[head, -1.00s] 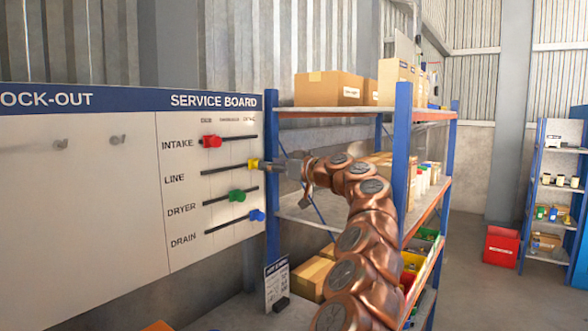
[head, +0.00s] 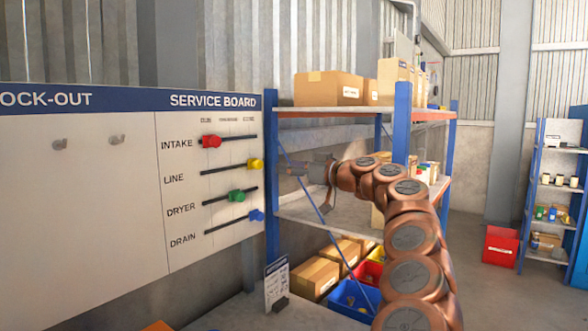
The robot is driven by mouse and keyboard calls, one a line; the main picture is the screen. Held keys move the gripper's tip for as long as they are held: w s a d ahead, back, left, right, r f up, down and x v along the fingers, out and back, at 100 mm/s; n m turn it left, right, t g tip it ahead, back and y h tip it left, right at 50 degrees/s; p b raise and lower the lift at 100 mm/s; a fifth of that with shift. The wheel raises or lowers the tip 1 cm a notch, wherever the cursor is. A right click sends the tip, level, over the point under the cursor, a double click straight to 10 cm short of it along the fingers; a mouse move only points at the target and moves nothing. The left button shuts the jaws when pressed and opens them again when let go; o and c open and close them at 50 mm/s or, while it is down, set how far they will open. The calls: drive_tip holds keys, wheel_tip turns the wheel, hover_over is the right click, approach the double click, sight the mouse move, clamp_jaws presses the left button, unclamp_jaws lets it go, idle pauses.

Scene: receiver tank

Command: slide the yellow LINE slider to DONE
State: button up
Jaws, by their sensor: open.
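The yellow LINE slider (head: 255,164) sits at the right end of its black track, under the rightmost column label. That small label is too blurred to read for certain. The service board (head: 190,262) is white with a blue header. My gripper (head: 294,169) is open and empty, to the right of the yellow slider and apart from it, in front of the shelf rack. Its fingers point left toward the board.
The red INTAKE slider (head: 211,141) is at the left of its track, the green DRYER slider (head: 237,195) is past the middle, and the blue DRAIN slider (head: 257,215) is at the right. A blue-posted shelf rack (head: 272,190) with boxes stands right of the board.

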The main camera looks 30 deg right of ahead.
drive_tip(key=shift+s, duration=0.45)
drive_tip(key=shift+d, duration=0.15)
idle(0.3)
